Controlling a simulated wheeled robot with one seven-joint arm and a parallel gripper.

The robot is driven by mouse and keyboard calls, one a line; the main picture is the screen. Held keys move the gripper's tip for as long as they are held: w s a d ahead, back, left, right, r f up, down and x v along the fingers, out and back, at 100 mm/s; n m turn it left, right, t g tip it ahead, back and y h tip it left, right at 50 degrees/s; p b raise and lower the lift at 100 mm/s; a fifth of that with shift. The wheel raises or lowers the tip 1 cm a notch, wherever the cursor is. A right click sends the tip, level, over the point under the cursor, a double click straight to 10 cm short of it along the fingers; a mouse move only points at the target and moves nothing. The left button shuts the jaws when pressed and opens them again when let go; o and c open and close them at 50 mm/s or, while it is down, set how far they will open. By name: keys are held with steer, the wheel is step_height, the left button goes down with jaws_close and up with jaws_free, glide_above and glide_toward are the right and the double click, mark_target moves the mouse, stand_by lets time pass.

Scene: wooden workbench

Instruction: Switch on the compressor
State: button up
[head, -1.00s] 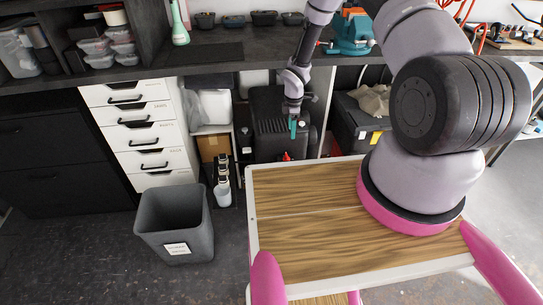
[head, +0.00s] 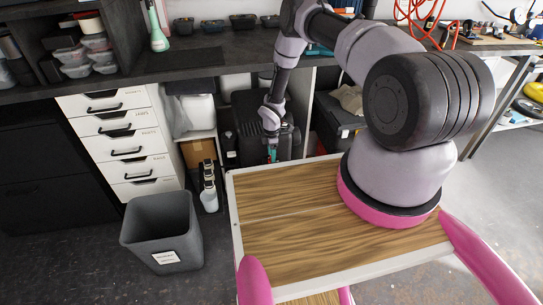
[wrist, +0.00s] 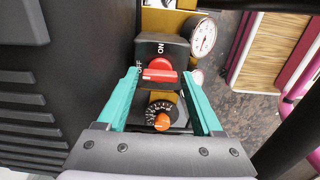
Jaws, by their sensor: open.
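The compressor is a dark ribbed unit (head: 245,110) under the bench in the head view; its ribbed black housing (wrist: 45,90) fills the left of the wrist view. Its black switch box (wrist: 163,47) carries a red knob (wrist: 160,71) between ON and OFF labels; the knob's handle lies sideways, its end beside OFF. Below it is a dial with an orange knob (wrist: 162,121). My gripper (wrist: 164,82) is open, its teal fingers on either side of the red knob, with gaps visible. In the head view my gripper (head: 272,153) is small and partly hidden.
Two round gauges, one clear (wrist: 202,38), sit right of the switch box. A grey bin (head: 163,228) and white drawers (head: 122,140) stand to the left. A dark toolbox (head: 335,120) is right of the compressor. Bottles (head: 209,188) stand on the floor nearby.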

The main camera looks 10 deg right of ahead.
jaws_close()
steer(key=shift+m, duration=0.3)
steer(key=m, duration=0.3)
steer(key=shift+m, duration=0.3)
steer(key=m, duration=0.4)
steer(key=shift+m, duration=0.3)
steer(key=m, duration=0.4)
steer(key=shift+m, duration=2.5)
